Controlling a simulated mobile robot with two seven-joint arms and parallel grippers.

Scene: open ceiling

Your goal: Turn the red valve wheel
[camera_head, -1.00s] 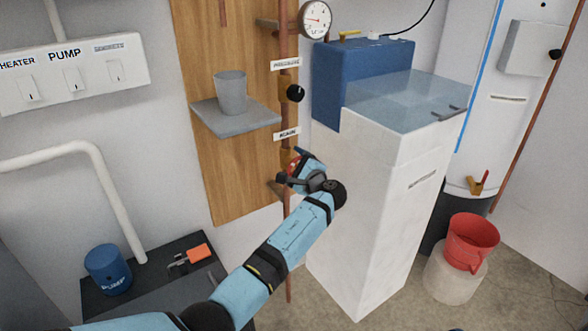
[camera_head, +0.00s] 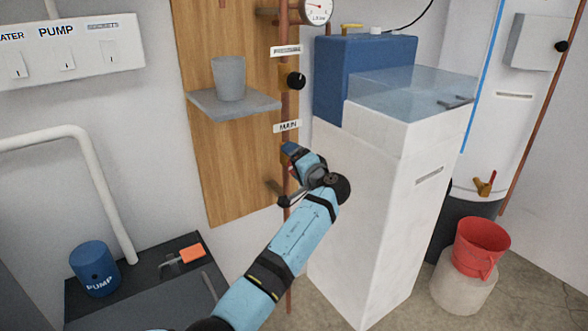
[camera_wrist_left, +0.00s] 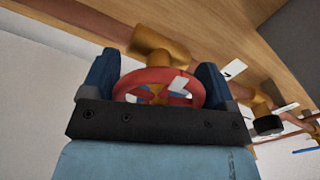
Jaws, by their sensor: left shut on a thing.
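The red valve wheel (camera_wrist_left: 160,80) is in the left wrist view, between the two blue fingers of my left gripper (camera_wrist_left: 156,76). The gripper is shut on it. A small white mark shows on the wheel's right side. A brass valve body (camera_wrist_left: 160,47) sits behind the wheel. In the head view, my left gripper (camera_head: 295,166) is at the copper pipe (camera_head: 287,102), just below the MAIN label (camera_head: 288,126). There the gripper mostly hides the wheel. My right gripper is in neither view.
A white cabinet (camera_head: 365,220) with a blue tank (camera_head: 365,62) stands just right of the gripper. A shelf (camera_head: 238,110) with a grey cup (camera_head: 228,78) is up to the left. A black knob (camera_head: 296,80) is above. A blue pump (camera_head: 95,270) stands at lower left.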

